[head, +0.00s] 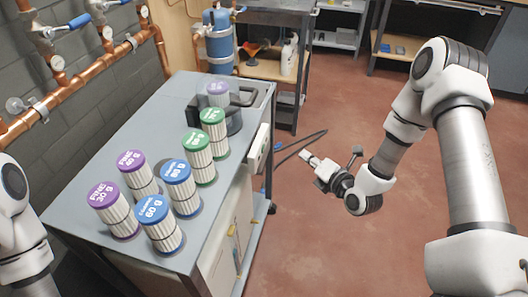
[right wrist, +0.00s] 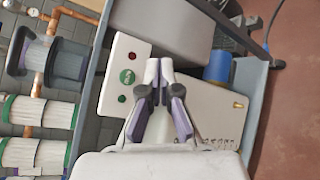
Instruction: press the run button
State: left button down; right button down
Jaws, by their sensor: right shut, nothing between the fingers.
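Contact with the panel cannot be told. In the head view, my right gripper (head: 305,156) is right of the cart, pointing toward the pale box (head: 258,148) on its side. My left gripper is out of view.
The grey cart (head: 90,160) holds several filter cartridges with purple, blue and green caps. A blue cylinder (right wrist: 218,67) and a pale plate with a brass fitting show beside the box. A dark hose lies near the cart; red floor is clear right of it.

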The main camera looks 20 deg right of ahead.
aim_at(263, 149)
jog(key=w+a+b, duration=0.5)
jog(key=a, duration=0.2)
jog(key=shift+w, duration=0.15)
jog(key=shift+w+a, duration=0.1)
jog(key=shift+a, duration=0.05)
dwell(1.3)
jog(key=shift+w+a, duration=0.15)
jog(key=shift+a, duration=0.1)
jog(key=shift+w+a, duration=0.25)
dwell(0.7)
jog(key=shift+s+d, duration=0.5)
jog(key=shift+d, duration=0.1)
